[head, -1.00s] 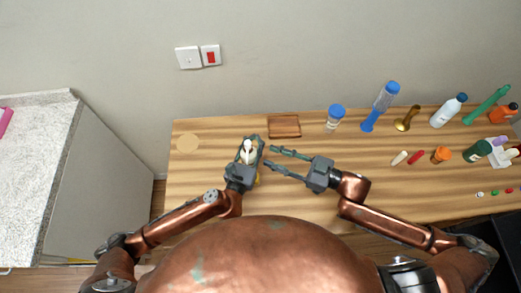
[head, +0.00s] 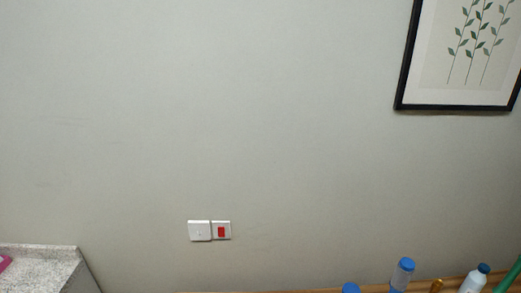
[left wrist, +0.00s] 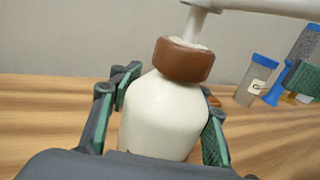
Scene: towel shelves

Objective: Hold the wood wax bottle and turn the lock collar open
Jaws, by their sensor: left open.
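The cream wood wax bottle (left wrist: 160,118) stands close in the left wrist view, leaning slightly in the picture. Its brown lock collar (left wrist: 183,60) sits around the neck, under a white stem and spout (left wrist: 200,20). My left gripper (left wrist: 170,98) is open, with one green-padded finger on each side of the bottle body. The bottle's base is hidden behind the gripper body. The head view shows neither gripper nor this bottle.
The striped wooden table (left wrist: 45,110) is clear to the left of the bottle. A blue-lidded jar (left wrist: 257,80) stands behind on the right. The head view shows mostly wall, a switch plate (head: 210,231), a framed picture (head: 460,104) and a speckled counter (head: 45,268).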

